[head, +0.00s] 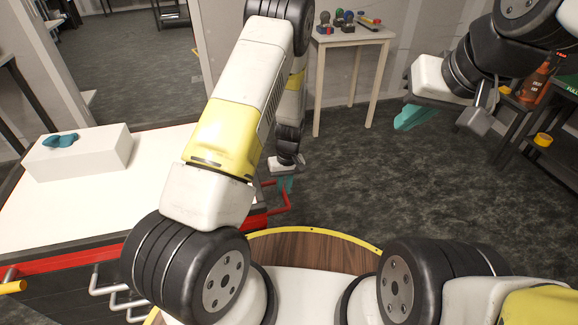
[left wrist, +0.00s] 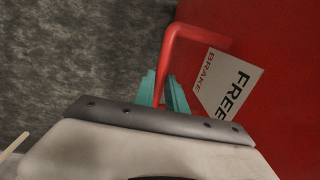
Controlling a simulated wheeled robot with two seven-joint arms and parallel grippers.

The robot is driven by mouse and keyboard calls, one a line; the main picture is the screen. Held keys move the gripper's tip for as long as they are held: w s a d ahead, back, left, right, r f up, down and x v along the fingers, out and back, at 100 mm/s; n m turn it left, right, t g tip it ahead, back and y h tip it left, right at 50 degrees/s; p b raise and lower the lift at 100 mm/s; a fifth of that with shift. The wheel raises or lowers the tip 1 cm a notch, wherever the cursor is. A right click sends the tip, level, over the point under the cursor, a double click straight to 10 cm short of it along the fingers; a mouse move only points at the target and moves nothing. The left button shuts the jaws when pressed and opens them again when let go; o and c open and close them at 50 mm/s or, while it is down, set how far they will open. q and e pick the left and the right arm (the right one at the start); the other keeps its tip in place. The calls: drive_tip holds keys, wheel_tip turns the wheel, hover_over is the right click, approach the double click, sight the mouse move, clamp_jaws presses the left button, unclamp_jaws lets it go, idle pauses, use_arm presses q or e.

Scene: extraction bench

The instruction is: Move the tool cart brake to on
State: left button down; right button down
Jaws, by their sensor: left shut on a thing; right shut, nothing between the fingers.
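The tool cart (head: 60,262) is red with a white top and stands at the left in the head view. Its red brake lever (left wrist: 172,60) is a bent rod beside a red panel. A white label (left wrist: 231,86) on that panel reads BRAKE and FREE. My left gripper (left wrist: 164,92) is shut on the lever, with a teal finger on each side of the rod. In the head view the left gripper (head: 286,181) is at the cart's right side, partly behind my own arm. My right gripper (head: 411,118) is shut and empty, in the air at the upper right.
A white box (head: 82,155) with a teal item (head: 60,140) on it lies on the cart top. A small table (head: 350,36) with several small objects stands at the back. Shelving at the right holds an orange bottle (head: 533,85) and a yellow cup (head: 543,139). Open floor lies between.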

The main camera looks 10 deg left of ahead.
use_arm(q)
drive_tip(key=shift+f, duration=0.1)
idle(0.3)
drive_tip(key=shift+d+f+g+y, duration=0.25)
drive_tip(key=shift+f+g+y, duration=0.15)
drive_tip(key=shift+f+y, duration=0.45)
drive_tip(key=shift+w+f+g+y, duration=0.1)
drive_tip(key=shift+f+g+y, duration=0.3)
drive_tip(key=shift+f+y, duration=0.7)
drive_tip(key=shift+a+f, duration=0.1)
drive_tip(key=shift+f, duration=0.3)
drive_tip(key=c, duration=1.4)
unclamp_jaws()
drive_tip(key=shift+o, duration=0.2)
